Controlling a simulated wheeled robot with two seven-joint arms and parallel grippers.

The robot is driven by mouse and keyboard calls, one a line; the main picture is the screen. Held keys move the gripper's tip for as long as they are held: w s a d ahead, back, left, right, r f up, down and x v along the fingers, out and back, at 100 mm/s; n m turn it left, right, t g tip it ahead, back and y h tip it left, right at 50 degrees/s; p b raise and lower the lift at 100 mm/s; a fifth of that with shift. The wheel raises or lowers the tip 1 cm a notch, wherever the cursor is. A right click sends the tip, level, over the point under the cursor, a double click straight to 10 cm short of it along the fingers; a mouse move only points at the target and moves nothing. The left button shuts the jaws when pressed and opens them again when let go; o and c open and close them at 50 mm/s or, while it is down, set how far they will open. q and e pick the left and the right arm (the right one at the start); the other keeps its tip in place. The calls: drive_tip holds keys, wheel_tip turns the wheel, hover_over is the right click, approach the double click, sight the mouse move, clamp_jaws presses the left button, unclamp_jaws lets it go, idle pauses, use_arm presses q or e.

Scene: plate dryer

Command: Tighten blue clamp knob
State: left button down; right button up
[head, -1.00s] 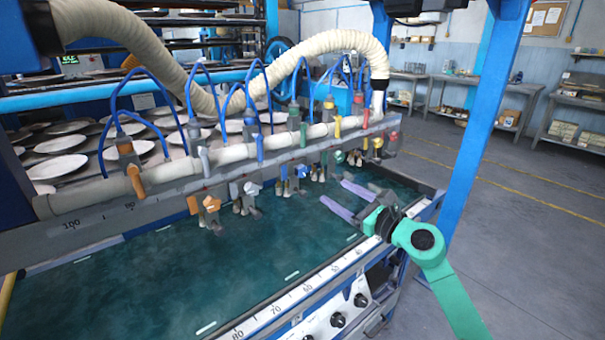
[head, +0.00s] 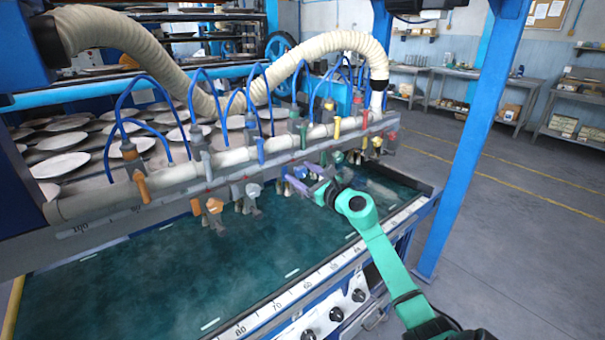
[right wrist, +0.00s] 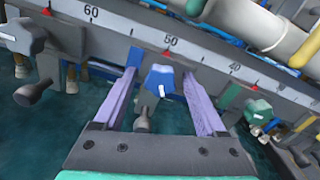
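The blue clamp knob (right wrist: 159,79) sits on a clamp under the grey scale bar, just below its 50 mark in the right wrist view. My right gripper (right wrist: 163,68) is open, with one purple finger on each side of the knob and visible gaps between. In the head view this gripper (head: 299,172) reaches the clamp row from the right, over the tank, and the knob is small and largely hidden there. My left gripper is not in view.
Neighbouring clamps have a green knob (right wrist: 258,109) at right and a grey one (right wrist: 27,37) at left. An orange knob (head: 214,206) is further left. The scale bar (right wrist: 171,54) runs close above the fingers; dark green water (head: 150,285) lies below.

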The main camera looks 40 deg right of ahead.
clamp_jaws()
drive_tip(key=shift+m, duration=0.3)
drive_tip(key=m+p, duration=0.2)
drive_tip(key=m, duration=0.3)
drive_tip(key=shift+r, duration=0.15)
drive_tip(key=m+p, duration=0.3)
drive_tip(key=m, duration=0.3)
drive_tip(key=shift+m, duration=0.3)
drive_tip(key=m+p, duration=0.2)
drive_tip(key=m, duration=0.4)
drive_tip(key=shift+a+p, duration=0.1)
drive_tip(key=shift+p, duration=0.3)
drive_tip(key=m+p, duration=0.2)
drive_tip(key=m, duration=0.3)
drive_tip(key=shift+m, duration=0.4)
